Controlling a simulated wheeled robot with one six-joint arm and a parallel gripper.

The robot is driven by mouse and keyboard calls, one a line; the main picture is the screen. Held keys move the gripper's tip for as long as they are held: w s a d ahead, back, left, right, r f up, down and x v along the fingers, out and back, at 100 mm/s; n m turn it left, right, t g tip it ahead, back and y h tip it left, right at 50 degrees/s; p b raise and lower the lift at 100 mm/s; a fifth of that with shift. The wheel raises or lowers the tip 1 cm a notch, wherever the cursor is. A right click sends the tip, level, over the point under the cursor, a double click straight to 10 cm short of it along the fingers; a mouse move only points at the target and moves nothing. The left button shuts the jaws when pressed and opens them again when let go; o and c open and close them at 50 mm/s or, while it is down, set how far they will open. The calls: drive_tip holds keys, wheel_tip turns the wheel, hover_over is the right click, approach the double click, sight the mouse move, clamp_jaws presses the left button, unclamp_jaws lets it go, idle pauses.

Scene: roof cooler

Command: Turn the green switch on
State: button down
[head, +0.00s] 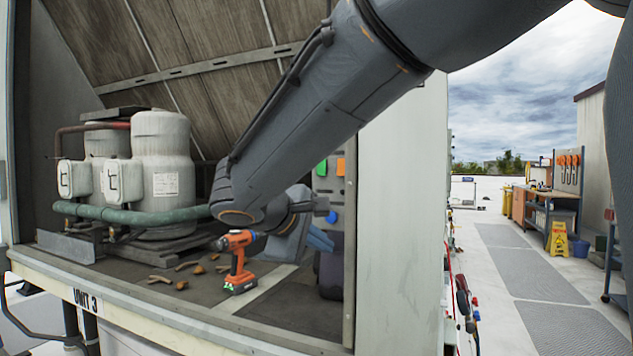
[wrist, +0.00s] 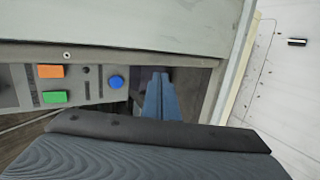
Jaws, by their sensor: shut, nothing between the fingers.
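The green switch (head: 321,168) is a small block on a grey panel inside the open unit, and it also shows in the wrist view (wrist: 56,97) at the left. An orange block (head: 341,166) sits beside it, seen in the wrist view (wrist: 50,71) too. A round blue button (head: 332,217) is on the same panel and lies between the green switch and my fingers in the wrist view (wrist: 116,82). My gripper (head: 320,240) is shut and empty, apart from the green switch; its blue fingers point toward the panel side in the wrist view (wrist: 160,80). The switch's exact position cannot be told.
An orange drill (head: 238,262) stands on the unit floor below my wrist, with several brown scraps (head: 180,267) to its left. White tanks (head: 162,170) and a green pipe (head: 130,212) fill the left. A pale wall (head: 402,220) bounds the opening on the right.

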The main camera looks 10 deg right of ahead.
sight(322, 174)
drive_tip(key=w+a+r+t, duration=0.1)
drive_tip(key=a+r+t, duration=0.1)
drive_tip(key=r, duration=0.6)
drive_tip(key=w+a+r+n+t+h, duration=0.1)
drive_tip(key=w+a+r+t, duration=0.1)
drive_tip(key=a+r, duration=0.2)
wheel_tip(322, 174, up, 4)
drive_tip(key=shift+a+f+t, duration=0.1)
drive_tip(key=shift+a+t, duration=0.1)
drive_tip(key=shift+t, duration=0.2)
drive_tip(key=shift+w+d, duration=0.1)
drive_tip(key=p+x, duration=0.4)
drive_tip(key=x, duration=0.9)
drive_tip(key=shift+w+d, duration=0.15)
drive_tip(key=shift+d, duration=0.1)
drive_tip(key=shift+w, duration=0.15)
drive_tip(key=shift+d+f+b, duration=0.1)
drive_tip(key=shift+f+b, duration=0.05)
drive_tip(key=shift+b, duration=0.2)
